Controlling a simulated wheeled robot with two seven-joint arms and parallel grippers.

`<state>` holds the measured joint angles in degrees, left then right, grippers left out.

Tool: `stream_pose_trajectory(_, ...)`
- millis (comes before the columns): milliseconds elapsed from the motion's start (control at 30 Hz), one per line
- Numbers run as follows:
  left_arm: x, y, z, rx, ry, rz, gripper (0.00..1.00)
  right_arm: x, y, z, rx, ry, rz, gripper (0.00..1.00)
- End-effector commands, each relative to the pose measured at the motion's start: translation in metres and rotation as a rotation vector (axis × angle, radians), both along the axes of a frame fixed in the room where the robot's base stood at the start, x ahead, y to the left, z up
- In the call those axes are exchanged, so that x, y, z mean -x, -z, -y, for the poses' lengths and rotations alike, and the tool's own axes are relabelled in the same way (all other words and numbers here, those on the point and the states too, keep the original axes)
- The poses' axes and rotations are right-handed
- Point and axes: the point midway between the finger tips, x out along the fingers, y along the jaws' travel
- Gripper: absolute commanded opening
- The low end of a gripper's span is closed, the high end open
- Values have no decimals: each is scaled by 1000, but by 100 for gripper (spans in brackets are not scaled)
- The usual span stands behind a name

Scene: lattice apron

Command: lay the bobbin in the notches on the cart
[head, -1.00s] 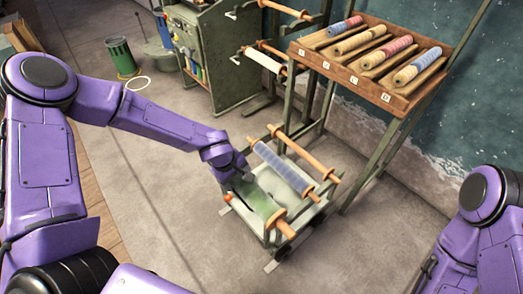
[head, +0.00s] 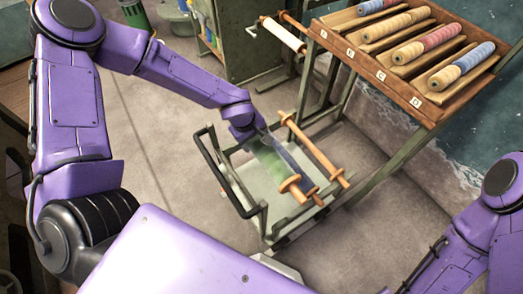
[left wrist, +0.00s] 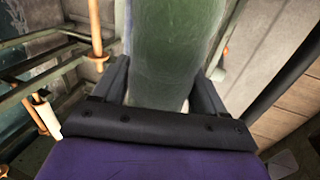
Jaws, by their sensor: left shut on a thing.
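My left gripper (head: 250,138) is shut on the green bobbin (head: 268,164) near its far end. In the left wrist view the green roll (left wrist: 165,50) fills the space between the fingers of my left gripper (left wrist: 160,92). A bare orange bobbin (head: 312,148) lies across the cart on the right. The notches are too small or covered to make out. I cannot tell whether the green bobbin touches the cart. My right gripper is out of view.
The cart has a dark upright handle (head: 218,165) on its left. A rack with a wooden tray (head: 375,72) of several striped rolls, lettered in front, stands behind to the right. A green cabinet (head: 238,45) stands at the back. Floor left of the cart is clear.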

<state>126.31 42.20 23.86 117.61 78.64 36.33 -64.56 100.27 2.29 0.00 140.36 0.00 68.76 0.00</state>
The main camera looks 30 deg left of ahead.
Motion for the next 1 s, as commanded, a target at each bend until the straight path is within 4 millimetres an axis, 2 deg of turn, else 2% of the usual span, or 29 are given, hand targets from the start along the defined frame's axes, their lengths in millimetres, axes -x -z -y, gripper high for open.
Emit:
stream_pose_trajectory(100,0,1,0,0,1,1,22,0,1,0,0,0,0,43)
stream_pose_trajectory(433,-2,36,3,1,7,1,22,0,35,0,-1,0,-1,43)
stream_pose_trajectory(767,-1,95,2,-1,5,2,22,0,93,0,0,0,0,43)
stream_pose_trajectory(833,-1,114,2,-1,5,2,22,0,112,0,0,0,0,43)
stream_pose_trajectory(1000,-1,139,2,0,4,2,22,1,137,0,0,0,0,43)
